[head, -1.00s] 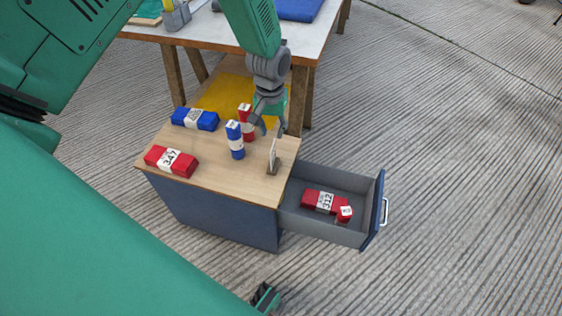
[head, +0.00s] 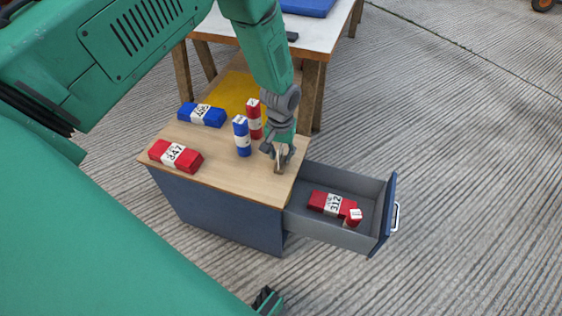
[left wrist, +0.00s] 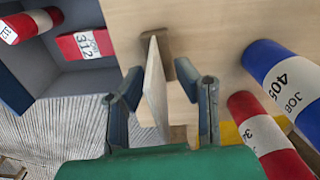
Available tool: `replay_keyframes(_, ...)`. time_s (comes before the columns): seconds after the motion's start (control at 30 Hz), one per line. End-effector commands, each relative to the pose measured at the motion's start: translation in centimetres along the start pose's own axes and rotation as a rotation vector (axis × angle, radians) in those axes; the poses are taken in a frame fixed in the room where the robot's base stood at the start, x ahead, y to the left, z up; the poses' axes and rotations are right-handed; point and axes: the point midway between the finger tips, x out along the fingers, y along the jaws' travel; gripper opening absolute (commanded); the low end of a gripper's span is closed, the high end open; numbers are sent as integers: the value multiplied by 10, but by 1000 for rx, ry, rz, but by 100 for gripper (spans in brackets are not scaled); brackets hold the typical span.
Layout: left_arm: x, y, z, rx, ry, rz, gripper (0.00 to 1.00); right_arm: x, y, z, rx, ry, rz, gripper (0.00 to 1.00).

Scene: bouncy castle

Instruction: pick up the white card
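The white card (left wrist: 155,88) stands on edge in a small wooden holder (left wrist: 160,44) on the cabinet top, near the edge beside the open drawer. In the head view the card (head: 279,162) is partly hidden by my left gripper (head: 278,155). My left gripper comes down from above. In the left wrist view its two fingers (left wrist: 159,82) are open, one on each side of the card, with gaps between them and the card.
A blue upright roll (head: 242,136) and a red one (head: 254,118) stand close to my gripper. A blue pack (head: 202,115) and a red pack (head: 175,156) lie farther left. The open grey drawer (head: 356,181) holds red items. A table (head: 312,35) stands behind.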

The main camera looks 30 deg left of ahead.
Motion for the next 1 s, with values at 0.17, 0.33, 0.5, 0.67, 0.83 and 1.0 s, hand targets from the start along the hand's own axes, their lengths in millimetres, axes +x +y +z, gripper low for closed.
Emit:
replay_keyframes(0.17, -1, 0, 0, 0, 0, 0, 0, -1, 0, 0, 0, 0, 0, 40)
replay_keyframes(0.33, -1, 0, 0, 0, 0, 0, 0, -1, 0, 0, 0, 0, 0, 40)
replay_keyframes(0.5, -1, 0, 0, 0, 0, 0, 0, -1, 0, 0, 0, 0, 0, 40)
replay_keyframes(0.67, -17, 0, -1, 0, 2, 1, 0, -7, 0, -1, 0, 0, 0, 40)
replay_keyframes(0.83, -53, 0, -1, 0, 3, 1, 0, -20, 0, -1, 0, 0, 0, 40)
replay_keyframes(1.0, -84, 0, -1, 0, 2, 1, 0, -30, 0, -2, 0, 1, 0, 40)
